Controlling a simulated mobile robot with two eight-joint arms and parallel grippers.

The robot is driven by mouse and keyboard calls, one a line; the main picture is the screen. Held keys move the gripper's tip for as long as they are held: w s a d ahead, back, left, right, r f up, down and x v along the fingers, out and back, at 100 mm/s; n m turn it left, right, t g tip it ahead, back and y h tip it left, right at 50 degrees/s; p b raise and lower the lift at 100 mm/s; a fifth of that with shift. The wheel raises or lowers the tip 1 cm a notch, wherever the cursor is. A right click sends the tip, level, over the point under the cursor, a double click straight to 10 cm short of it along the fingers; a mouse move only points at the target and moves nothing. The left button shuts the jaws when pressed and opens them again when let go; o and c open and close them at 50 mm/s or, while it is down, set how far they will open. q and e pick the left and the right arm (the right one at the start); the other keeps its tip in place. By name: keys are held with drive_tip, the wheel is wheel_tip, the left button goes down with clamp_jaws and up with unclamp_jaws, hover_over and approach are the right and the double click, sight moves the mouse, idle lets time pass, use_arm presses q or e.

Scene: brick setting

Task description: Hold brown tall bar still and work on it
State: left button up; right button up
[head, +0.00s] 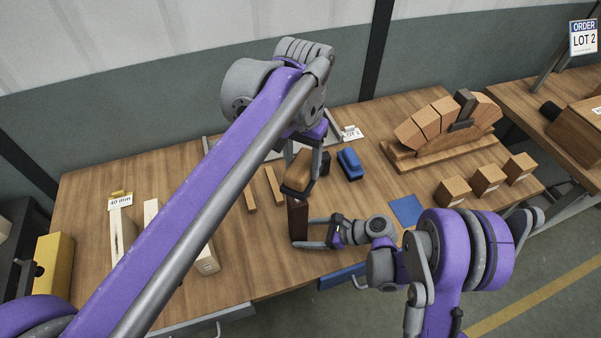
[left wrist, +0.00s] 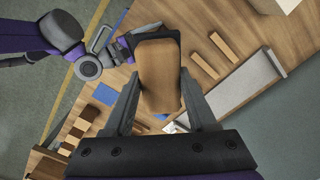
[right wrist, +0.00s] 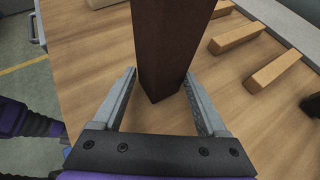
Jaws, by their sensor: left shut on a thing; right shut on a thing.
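The brown tall bar (head: 297,220) stands upright near the front edge of the table. My right gripper (head: 318,235) is low at the bar, its fingers on either side and shut on it. In the right wrist view the dark bar (right wrist: 170,45) rises between the fingers. My left gripper (head: 307,165) is above the bar, shut on a tan wooden block (head: 298,170) with a dark underside. That block also fills the space between the fingers in the left wrist view (left wrist: 160,75). It is at the bar's top; whether they touch I cannot tell.
A block arch (head: 430,122) on a wooden base is at the right back, with three blocks (head: 487,180) before it. A blue object (head: 350,163) and blue square (head: 406,210) lie nearby. Thin strips (head: 274,186) and pale bars (head: 122,235) lie left.

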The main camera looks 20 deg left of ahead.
use_arm(q)
drive_tip(key=shift+w+a, duration=0.85)
drive_tip(key=shift+a, duration=0.3)
drive_tip(key=shift+f, duration=3.75)
drive_tip(key=shift+s+d+f, duration=0.2)
clamp_jaws()
drive_tip(key=shift+s+d+f, duration=0.2)
drive_tip(key=shift+s+d, duration=0.2)
drive_tip(key=shift+s, duration=0.25)
drive_tip(key=shift+s+d+r, duration=0.1)
drive_tip(key=shift+s+d, duration=0.45)
drive_tip(key=shift+s, duration=0.3)
drive_tip(key=w+a, duration=0.2)
drive_tip(key=w, duration=0.1)
drive_tip(key=shift+w+a, duration=0.1)
drive_tip(key=shift+w, duration=0.1)
drive_tip(key=shift+r, duration=4.1)
